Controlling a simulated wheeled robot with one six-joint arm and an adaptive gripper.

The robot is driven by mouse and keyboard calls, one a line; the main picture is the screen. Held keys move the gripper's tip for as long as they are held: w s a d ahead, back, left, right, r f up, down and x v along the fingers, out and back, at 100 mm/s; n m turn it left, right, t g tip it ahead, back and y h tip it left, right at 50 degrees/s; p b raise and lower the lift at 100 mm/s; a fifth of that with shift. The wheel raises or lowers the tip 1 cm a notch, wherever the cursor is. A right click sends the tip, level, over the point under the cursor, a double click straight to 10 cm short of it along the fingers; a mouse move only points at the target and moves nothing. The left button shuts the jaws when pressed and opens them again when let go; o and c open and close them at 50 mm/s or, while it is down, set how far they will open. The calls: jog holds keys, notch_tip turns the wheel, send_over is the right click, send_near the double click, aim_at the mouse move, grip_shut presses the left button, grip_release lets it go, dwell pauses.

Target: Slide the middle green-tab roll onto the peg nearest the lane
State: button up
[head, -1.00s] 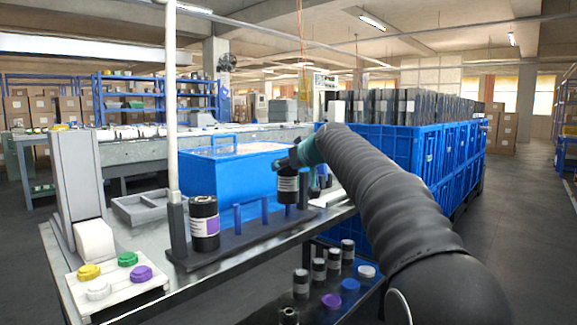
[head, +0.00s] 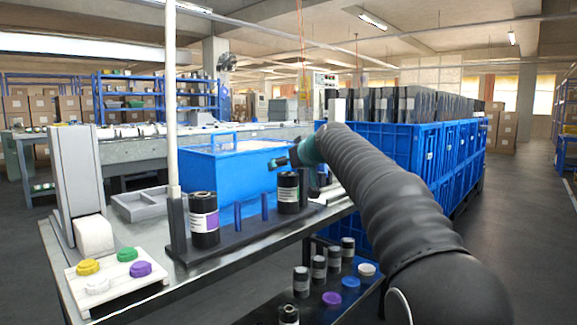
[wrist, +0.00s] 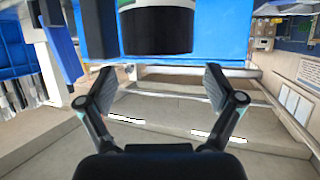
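A black roll (head: 288,193) with a pale label stands upright at the right end of the dark peg rack (head: 232,241); any peg under it is hidden. In the wrist view this roll (wrist: 157,30) shows at the top edge with a trace of green on its label. Two bare blue pegs (head: 238,214) (head: 264,206) stand to its left. A roll with a purple-marked label (head: 204,221) stands at the rack's left end. My gripper (wrist: 155,83) is open and empty, apart from the roll; in the head view it is just above the roll's top (head: 281,163).
A blue bin (head: 225,172) stands behind the rack. A white pole (head: 171,100) rises at its left end. A white board (head: 115,283) holds yellow, green, white and purple knobs. Small rolls and caps sit on a lower shelf (head: 330,284). Large blue crates (head: 395,150) stand right.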

jog(key=v, duration=1.2)
jog(key=shift+r, duration=0.1)
dwell(0.4)
notch_tip(320, 180, down, 11)
jog(key=s+d+m+g+h, duration=0.2)
jog(key=m+g, duration=0.1)
jog(key=s+d+f+m+g+h+p, duration=0.15)
jog(key=s+d+f, duration=0.25)
jog(key=s+f, duration=0.4)
jog(key=s+d+f+h+p, duration=0.1)
jog(key=s+d+p, duration=0.1)
jog(key=s, duration=0.8)
jog(key=s+d+f+m+g+h+p, duration=0.1)
jog(key=s+d, duration=0.4)
jog(key=s, duration=0.5)
jog(key=s+d+f+m+h+p, duration=0.1)
jog(key=s+p, duration=0.4)
jog(key=s, duration=0.5)
jog(key=shift+d+f+h, duration=0.35)
jog(key=shift+d+f, duration=0.4)
jog(key=shift+d, duration=0.6)
